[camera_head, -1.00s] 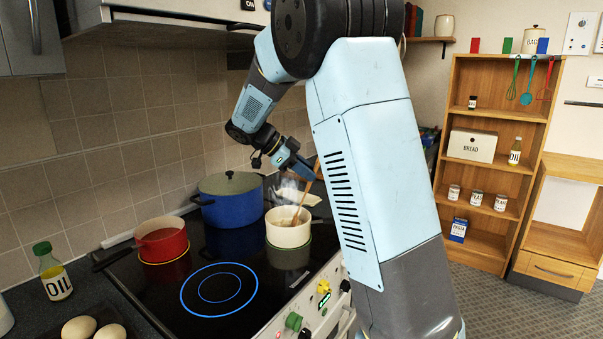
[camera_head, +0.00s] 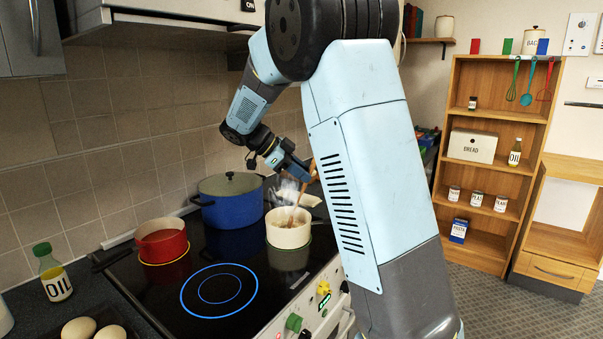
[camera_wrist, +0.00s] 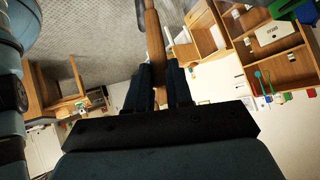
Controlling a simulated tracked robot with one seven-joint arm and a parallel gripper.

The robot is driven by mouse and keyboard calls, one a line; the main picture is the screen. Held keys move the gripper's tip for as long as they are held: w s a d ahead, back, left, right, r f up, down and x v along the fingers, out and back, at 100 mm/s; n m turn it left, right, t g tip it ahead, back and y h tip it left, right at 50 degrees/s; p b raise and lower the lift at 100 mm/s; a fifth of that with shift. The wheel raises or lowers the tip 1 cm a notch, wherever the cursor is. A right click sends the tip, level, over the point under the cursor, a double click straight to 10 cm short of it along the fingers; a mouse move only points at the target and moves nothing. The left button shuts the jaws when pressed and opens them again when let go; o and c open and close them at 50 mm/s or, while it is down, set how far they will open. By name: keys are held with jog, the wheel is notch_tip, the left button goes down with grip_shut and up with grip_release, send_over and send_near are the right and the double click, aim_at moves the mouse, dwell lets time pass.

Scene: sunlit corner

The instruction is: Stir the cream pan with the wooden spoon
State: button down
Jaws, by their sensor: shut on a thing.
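The cream pan (camera_head: 289,236) stands on the right rear part of the black hob, with steam rising from it. The wooden spoon (camera_head: 295,207) leans in the pan, its lower end inside, its bowl hidden in the contents. My gripper (camera_head: 305,173) is above and slightly right of the pan, shut on the spoon's handle. In the wrist view, the spoon's handle (camera_wrist: 154,38) runs between the two dark fingers of my gripper (camera_wrist: 160,75).
A lidded blue pot (camera_head: 230,206) stands left of the cream pan, close to it. A red pot (camera_head: 162,243) is further left. An empty lit ring (camera_head: 219,290) lies in front. An oil bottle (camera_head: 53,275) and eggs (camera_head: 80,328) are at the left.

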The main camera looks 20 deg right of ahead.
notch_tip(320, 180, up, 8)
jog(key=s+d, duration=0.1)
jog(key=s, duration=0.1)
jog(key=shift+s+d+f, duration=0.2)
jog(key=shift+d+f, duration=0.05)
jog(key=shift+d, duration=0.15)
dwell(0.4)
dwell(0.6)
jog(key=shift+r, duration=2.5)
